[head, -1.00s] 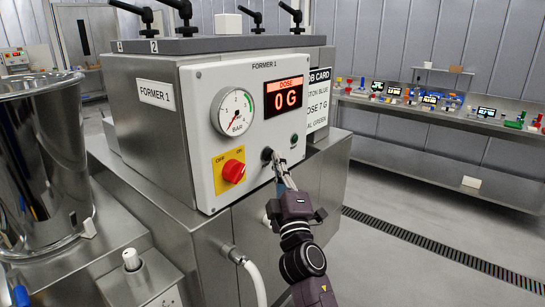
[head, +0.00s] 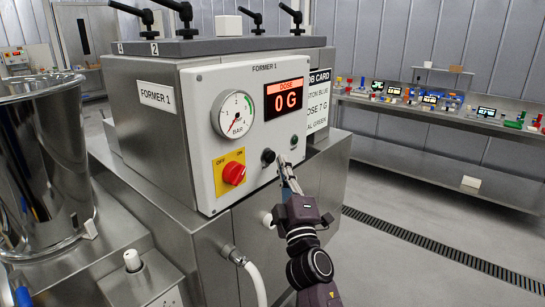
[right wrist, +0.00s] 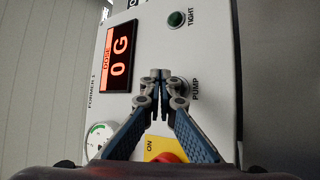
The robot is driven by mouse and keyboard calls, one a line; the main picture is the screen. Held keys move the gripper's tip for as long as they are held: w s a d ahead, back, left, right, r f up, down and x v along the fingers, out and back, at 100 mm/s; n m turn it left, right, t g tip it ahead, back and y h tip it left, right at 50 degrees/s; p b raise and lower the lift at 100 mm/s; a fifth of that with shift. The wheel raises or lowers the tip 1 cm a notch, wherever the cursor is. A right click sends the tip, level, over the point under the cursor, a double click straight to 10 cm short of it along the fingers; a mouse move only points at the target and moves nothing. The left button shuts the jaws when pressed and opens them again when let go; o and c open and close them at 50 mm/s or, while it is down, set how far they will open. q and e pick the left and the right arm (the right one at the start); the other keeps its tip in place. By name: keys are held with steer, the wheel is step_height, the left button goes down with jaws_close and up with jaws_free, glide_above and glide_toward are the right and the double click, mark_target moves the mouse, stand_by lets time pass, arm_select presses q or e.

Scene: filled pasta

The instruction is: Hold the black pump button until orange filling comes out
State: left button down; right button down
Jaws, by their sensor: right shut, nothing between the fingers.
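The black pump button (head: 268,156) sits low on the white front panel (head: 255,140) of the machine marked Former 1. My right gripper (head: 282,162) is shut and empty. Its fingertips are just right of the button in the head view, close to the panel; whether they touch the panel I cannot tell. In the right wrist view the shut fingertips (right wrist: 160,75) are beside the word PUMP, and the fingers hide most of the button. The dose display (head: 284,99) reads 0 G. My left gripper is not in view.
A red switch (head: 234,173) on a yellow plate is below left of the button, a pressure gauge (head: 232,114) above it. A steel vessel (head: 45,160) stands at left. A bench (head: 440,116) with coloured items stands at right.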

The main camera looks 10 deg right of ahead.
steer(key=s+d+p, duration=0.1)
steer(key=s, duration=0.1)
steer(key=s+d+p, duration=0.1)
steer(key=s+d, duration=0.1)
stand_by(0.6)
steer(key=shift+w+f, duration=0.1)
